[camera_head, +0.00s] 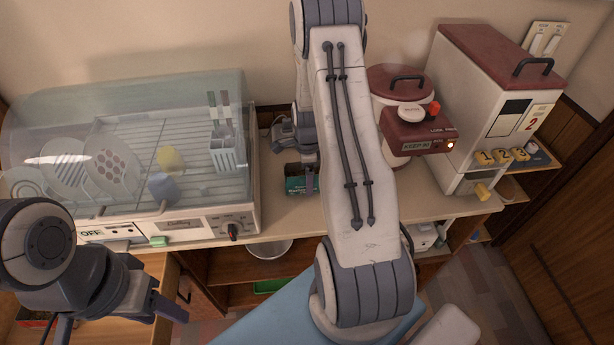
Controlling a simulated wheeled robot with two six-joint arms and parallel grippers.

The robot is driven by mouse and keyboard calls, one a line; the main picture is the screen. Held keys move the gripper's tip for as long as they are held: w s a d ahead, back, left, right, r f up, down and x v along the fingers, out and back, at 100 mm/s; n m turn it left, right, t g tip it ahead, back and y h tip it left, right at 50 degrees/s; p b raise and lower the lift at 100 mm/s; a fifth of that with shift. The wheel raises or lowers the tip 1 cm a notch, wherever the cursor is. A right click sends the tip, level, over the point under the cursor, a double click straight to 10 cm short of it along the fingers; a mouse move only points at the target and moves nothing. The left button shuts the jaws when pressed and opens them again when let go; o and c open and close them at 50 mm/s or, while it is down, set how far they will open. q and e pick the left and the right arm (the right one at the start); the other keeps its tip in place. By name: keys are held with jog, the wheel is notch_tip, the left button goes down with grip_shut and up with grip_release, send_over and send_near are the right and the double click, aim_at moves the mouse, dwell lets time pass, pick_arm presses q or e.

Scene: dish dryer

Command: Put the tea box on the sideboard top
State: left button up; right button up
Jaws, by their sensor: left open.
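A small dark green box with a pale label, which looks like the tea box (296,186), is on the sideboard top (275,222), to the right of the dish dryer. My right gripper (297,160) is at this box, with a finger over its right side. My own arm hides part of that gripper, so I cannot tell whether it grips the box or whether the box touches the top. My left gripper (117,316) is open at the lower left, in front of the sideboard and well away from the box. I see nothing between its fingers.
The clear-lidded dish dryer (190,228) with plates and cups fills the sideboard's left. A red-lidded rice cooker (412,135) and a tall dispenser (500,95) stand at the right. Open shelves below hold a bowl (270,249). A red item (35,318) lies at the lower left.

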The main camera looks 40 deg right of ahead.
jog(key=shift+r, duration=0.25)
jog(key=shift+w+r, duration=0.1)
jog(key=shift+r, duration=0.3)
notch_tip(320, 180, up, 11)
jog(key=b, duration=0.1)
dwell(0.3)
